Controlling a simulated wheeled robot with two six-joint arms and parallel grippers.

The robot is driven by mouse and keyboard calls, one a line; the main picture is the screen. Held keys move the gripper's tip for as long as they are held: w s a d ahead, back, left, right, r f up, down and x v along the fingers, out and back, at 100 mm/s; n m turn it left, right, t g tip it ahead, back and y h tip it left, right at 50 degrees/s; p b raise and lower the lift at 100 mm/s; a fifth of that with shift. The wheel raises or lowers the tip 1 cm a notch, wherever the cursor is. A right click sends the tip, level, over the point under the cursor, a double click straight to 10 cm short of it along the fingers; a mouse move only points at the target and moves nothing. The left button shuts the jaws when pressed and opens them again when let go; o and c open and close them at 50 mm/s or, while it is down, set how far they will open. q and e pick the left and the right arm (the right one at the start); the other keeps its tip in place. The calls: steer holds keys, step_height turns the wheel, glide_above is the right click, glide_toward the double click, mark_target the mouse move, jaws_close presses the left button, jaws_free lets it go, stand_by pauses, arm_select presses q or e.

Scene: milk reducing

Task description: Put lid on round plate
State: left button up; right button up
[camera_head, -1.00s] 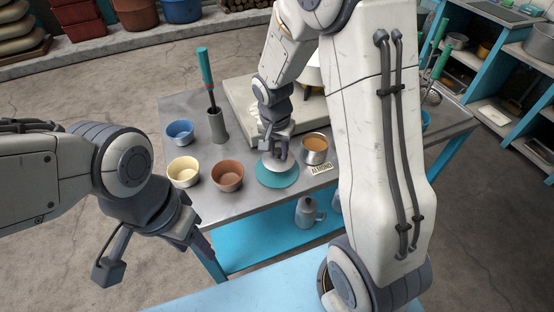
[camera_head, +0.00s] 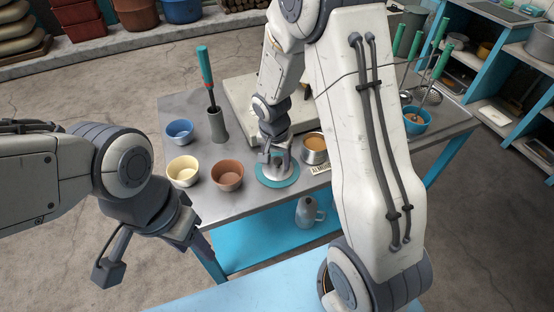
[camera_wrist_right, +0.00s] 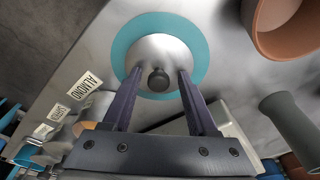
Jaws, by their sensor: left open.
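The round plate (camera_head: 292,180) is a flat teal disc near the front edge of the grey table. The silver domed lid (camera_head: 270,174) rests roughly centred on it; the plate's teal rim (camera_wrist_right: 203,55) shows around the lid (camera_wrist_right: 145,50) in the right wrist view. My right gripper (camera_head: 277,160) is above the lid. In the right wrist view its fingers (camera_wrist_right: 158,82) stand open on either side of the dark knob (camera_wrist_right: 158,80), with visible gaps. My left gripper (camera_head: 153,258) is open and empty, away from the table at the lower left.
Blue (camera_head: 180,131), cream (camera_head: 183,172) and brown (camera_head: 228,177) bowls stand left of the plate. A grey holder (camera_head: 218,126) with a green-handled tool is behind them. A metal pot (camera_head: 314,150) with orange-brown contents and an ALMOND label (camera_wrist_right: 85,85) are close on the right.

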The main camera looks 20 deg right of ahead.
mark_target(275, 171)
step_height(275, 171, up, 11)
steer(key=s+a, duration=0.1)
steer(key=s+a+r+n, duration=0.1)
steer(key=s+a+n, duration=0.3)
steer(key=s, duration=0.3)
steer(key=s+a+r+n+g+y, duration=0.1)
steer(key=s+a+r+n, duration=0.1)
steer(key=s+a+n, duration=0.2)
steer(key=s+a+r+n+y, duration=0.1)
steer(key=s+a+n, duration=0.4)
steer(key=s, duration=0.6)
steer(key=n+p, duration=0.1)
steer(key=n, duration=0.1)
steer(key=shift+s+r+n, duration=0.35)
steer(key=shift+s+n, duration=0.05)
